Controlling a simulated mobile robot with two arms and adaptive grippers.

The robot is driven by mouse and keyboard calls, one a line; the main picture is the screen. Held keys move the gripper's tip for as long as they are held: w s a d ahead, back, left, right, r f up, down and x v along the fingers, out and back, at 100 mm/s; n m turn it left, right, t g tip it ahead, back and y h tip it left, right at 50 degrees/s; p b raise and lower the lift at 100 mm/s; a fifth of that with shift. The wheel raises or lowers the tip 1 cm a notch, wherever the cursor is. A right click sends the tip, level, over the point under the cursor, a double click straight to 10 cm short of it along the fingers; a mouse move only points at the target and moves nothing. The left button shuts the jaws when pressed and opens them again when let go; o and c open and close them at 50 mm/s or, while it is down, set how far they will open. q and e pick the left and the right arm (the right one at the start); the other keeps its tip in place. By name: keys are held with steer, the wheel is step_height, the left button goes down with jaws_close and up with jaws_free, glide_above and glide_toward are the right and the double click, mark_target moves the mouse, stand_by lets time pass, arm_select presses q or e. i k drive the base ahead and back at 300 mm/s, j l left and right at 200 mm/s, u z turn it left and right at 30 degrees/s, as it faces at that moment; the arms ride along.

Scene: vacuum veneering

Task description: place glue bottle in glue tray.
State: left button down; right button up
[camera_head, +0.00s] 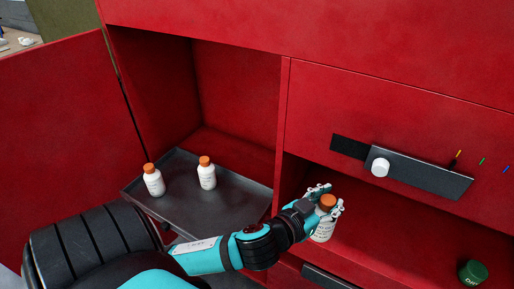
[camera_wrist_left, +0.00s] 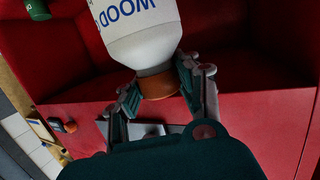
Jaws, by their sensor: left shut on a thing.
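A white glue bottle with an orange cap (camera_head: 323,232) is in my left gripper (camera_head: 325,200) at the edge of the right open compartment. In the left wrist view, the bottle (camera_wrist_left: 145,35) shows part of the word "WOOD", and the fingers of my left gripper (camera_wrist_left: 158,85) are shut around its orange cap. The dark grey glue tray (camera_head: 225,192) lies in the left open compartment, to the left of my gripper. Two similar bottles stand upright on it, one to the left (camera_head: 154,181) and one near its middle (camera_head: 207,174). My right gripper is out of view.
A red cabinet (camera_head: 390,90) surrounds both compartments, with a red divider (camera_head: 283,120) between them. A green container (camera_head: 472,271) stands at the lower right. The tray's right part is bare.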

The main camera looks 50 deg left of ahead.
mark_target(221, 226)
steer(key=u, duration=1.15)
steer(key=i+l, duration=0.1)
steer(key=l, duration=0.3)
steer(key=l+u, duration=0.15)
steer(key=l, duration=0.25)
steer(key=i, duration=0.05)
